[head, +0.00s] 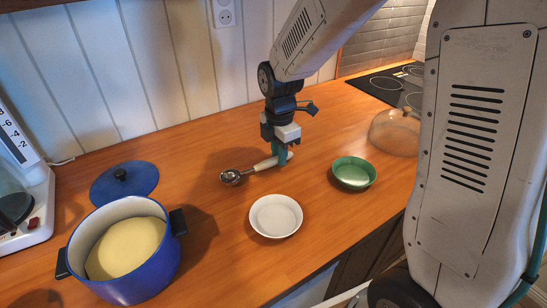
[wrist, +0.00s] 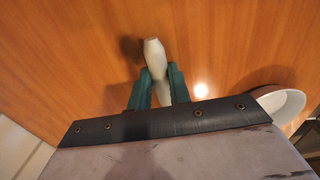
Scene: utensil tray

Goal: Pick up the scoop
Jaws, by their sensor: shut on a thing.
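The scoop (head: 231,177) has a metal bowl on the left and a pale handle that runs right to my gripper. My gripper (head: 277,152) points down with its teal fingers on either side of the handle, shut on it. In the wrist view the pale handle (wrist: 154,66) stands between the two teal fingers (wrist: 158,92), and the scoop's bowl is hidden. The scoop is at or just above the wooden counter; I cannot tell whether it touches.
A white dish (head: 276,216) and a green bowl (head: 353,173) stand in front and to the right. A blue pot (head: 128,276) with yellow contents and its blue lid (head: 142,177) are at left. A clear dome (head: 394,135) is near the black cooktop (head: 385,87). The counter is clear around the scoop.

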